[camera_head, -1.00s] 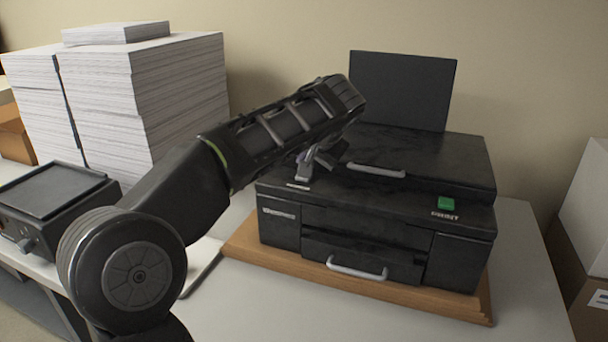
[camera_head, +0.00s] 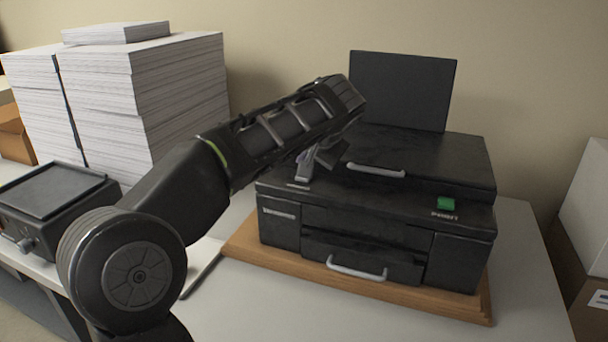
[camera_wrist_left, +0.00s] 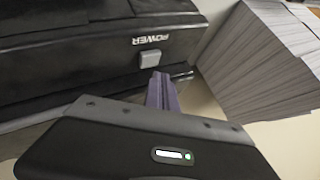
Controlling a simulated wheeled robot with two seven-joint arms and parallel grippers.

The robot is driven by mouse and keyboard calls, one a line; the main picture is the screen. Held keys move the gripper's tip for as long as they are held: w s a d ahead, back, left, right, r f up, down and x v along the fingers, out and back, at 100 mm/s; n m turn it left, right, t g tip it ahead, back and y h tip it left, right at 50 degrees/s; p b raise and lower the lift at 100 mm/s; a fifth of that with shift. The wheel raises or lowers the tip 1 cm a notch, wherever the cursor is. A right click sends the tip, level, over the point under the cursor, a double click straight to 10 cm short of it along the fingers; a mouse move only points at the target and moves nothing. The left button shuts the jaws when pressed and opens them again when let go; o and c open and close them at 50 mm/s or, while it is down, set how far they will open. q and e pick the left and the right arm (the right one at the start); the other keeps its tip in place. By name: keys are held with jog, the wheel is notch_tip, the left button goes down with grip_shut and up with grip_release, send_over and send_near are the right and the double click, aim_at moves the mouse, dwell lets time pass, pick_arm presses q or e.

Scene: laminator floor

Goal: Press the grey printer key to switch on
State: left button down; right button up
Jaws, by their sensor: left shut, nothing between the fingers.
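The black printer (camera_head: 345,215) stands on a wooden board on the table. In the left wrist view its grey key (camera_wrist_left: 151,58) sits beside the white POWER lettering (camera_wrist_left: 153,40). In the head view the key is hidden behind my gripper. My left gripper (camera_head: 303,174) points down over the left part of the printer top. In the left wrist view its purple-grey fingers (camera_wrist_left: 160,88) are shut and empty, with the tips right next to the key's near edge. I cannot tell whether they touch it. My right gripper is not in view.
A green button (camera_head: 446,203) with PRINT lettering is on the printer's right side. Tall paper stacks (camera_head: 150,95) stand at the left, behind a black device (camera_head: 50,195). Boxes (camera_head: 588,250) stand at the right edge. The table in front (camera_head: 270,310) is clear.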

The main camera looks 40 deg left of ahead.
pick_arm(q)
jog(key=shift+f+b, duration=0.4)
jog(key=shift+f, duration=0.05)
jog(key=shift+f+b, duration=0.45)
jog(key=shift+f, duration=0.05)
dwell(0.8)
jog(key=shift+r+p, duration=0.85)
jog(key=shift+r, duration=0.15)
notch_tip(320, 180, up, 6)
jog(key=p, duration=0.5)
